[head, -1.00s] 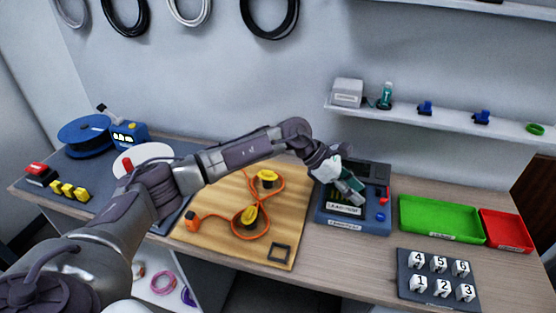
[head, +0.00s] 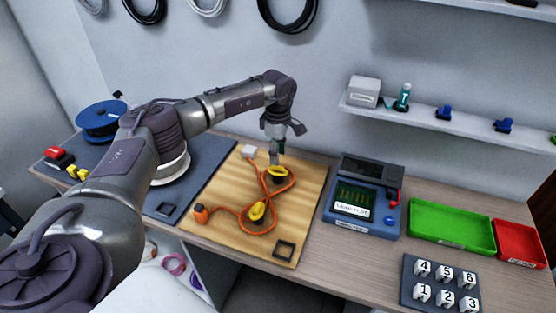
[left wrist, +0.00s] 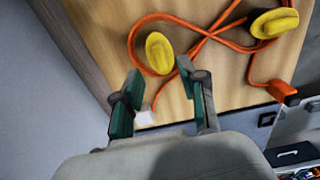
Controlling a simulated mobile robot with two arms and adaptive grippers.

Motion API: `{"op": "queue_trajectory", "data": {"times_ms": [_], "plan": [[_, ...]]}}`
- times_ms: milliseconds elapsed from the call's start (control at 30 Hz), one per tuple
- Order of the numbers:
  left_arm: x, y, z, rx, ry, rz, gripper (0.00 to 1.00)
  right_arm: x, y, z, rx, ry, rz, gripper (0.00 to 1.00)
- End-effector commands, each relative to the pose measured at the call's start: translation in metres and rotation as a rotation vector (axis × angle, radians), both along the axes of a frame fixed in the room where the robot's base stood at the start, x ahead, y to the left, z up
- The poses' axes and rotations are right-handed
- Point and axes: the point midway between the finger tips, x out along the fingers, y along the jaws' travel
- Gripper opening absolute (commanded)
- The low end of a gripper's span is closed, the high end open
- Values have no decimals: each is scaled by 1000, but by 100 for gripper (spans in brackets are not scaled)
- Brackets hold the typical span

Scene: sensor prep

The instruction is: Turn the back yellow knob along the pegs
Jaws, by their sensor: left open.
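The back yellow knob (head: 278,172) is on the wooden board (head: 215,190), with an orange cable (head: 286,186) looped around it. It also shows in the left wrist view (left wrist: 160,53) as an oval ridged top. My left gripper (head: 275,160) points down just above the back knob. In the left wrist view my open left gripper (left wrist: 158,70) has its two fingertips at either side of the knob's near end, with no clear grip on it. The front yellow knob (head: 257,211) sits nearer on the board. No pegs can be made out. My right gripper is not in view.
A white plug (head: 249,151) and an orange plug (head: 201,214) mark the cable's ends. A blue device with a screen (head: 340,219) stands right of the board, then green (head: 440,240) and red (head: 519,258) trays. The wall is close behind.

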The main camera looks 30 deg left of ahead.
Motion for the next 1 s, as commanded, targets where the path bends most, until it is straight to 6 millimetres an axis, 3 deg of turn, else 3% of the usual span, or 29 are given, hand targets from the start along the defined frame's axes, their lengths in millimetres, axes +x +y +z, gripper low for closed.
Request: {"op": "queue_trajectory", "data": {"times_ms": [100,300,633,667,900,1000], "plan": [[-1,0,-20,1,3,1,42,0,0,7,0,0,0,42],[0,0,-40,0,0,1,42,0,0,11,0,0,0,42],[0,0,-45,0,-1,0,42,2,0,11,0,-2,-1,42],[0,0,-45,0,-1,0,40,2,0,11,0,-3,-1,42],[0,0,-45,-1,-1,1,0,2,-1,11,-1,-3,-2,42],[0,0,-45,-1,-1,1,0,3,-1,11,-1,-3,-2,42]]}}
